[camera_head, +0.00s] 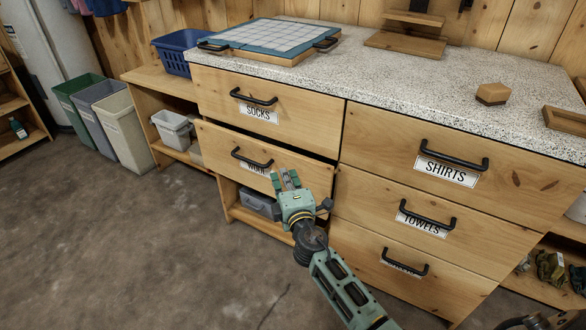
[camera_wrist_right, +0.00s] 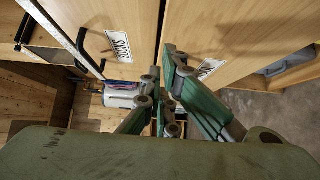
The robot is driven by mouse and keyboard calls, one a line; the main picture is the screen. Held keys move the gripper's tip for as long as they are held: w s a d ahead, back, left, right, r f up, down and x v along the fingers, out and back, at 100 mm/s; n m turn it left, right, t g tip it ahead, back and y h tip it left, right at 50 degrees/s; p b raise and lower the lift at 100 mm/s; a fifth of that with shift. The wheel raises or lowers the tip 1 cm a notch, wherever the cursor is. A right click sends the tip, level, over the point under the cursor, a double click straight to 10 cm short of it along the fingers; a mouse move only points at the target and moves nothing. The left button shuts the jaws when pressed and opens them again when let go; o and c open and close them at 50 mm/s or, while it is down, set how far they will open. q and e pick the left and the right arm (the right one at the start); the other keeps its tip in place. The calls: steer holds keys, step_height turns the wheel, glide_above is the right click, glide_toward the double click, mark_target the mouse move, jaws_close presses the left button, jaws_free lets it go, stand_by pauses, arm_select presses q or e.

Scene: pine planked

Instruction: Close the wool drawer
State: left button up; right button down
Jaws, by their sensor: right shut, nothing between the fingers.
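My right gripper (camera_head: 286,180) is shut and empty, in front of the right part of the drawer front. I cannot tell whether it touches the wood. In the right wrist view the fingers (camera_wrist_right: 163,85) are close to the drawer front, near the wool label (camera_wrist_right: 210,68).
The shirts drawer (camera_head: 390,145) and towels drawer (camera_head: 365,203) are shut to the right. A grey bin (camera_head: 258,203) sits on the open shelf below the wool drawer. A tiled board (camera_head: 270,36) and wooden hexagon (camera_head: 493,93) lie on the speckled countertop.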

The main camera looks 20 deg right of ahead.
mark_target(299, 158)
arm_select(q)
steer(key=shift+r, duration=0.5)
arm_select(e)
steer(key=shift+w+d, duration=1.45)
steer(key=shift+d, duration=0.2)
